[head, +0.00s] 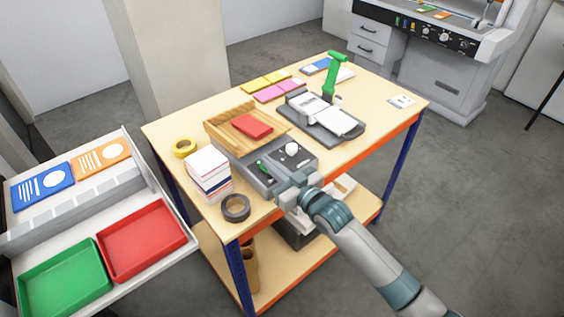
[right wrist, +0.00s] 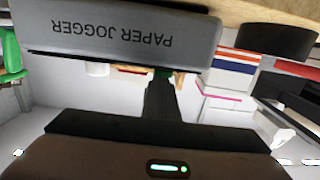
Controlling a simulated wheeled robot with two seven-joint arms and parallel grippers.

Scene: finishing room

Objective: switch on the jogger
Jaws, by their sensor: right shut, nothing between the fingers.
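The paper jogger is a grey box (head: 257,180) on the wooden table, with a wooden tray (head: 218,129) behind it holding a red pad (head: 252,126). Its top carries a small green switch (head: 263,167) and a white knob (head: 292,148). In the right wrist view its grey front (right wrist: 125,30) shows the upside-down words PAPER JOGGER. My right gripper (head: 290,181) is shut and empty at the jogger's near right edge. Its dark fingers (right wrist: 164,88) end close to the jogger; contact cannot be told. My left gripper is not in view.
A paper stack (head: 208,172), black tape roll (head: 236,207) and yellow tape roll (head: 185,147) stand left of the jogger. A grey device with a green handle (head: 336,70) stands behind right. A cart with red (head: 142,238) and green (head: 62,279) trays is at left.

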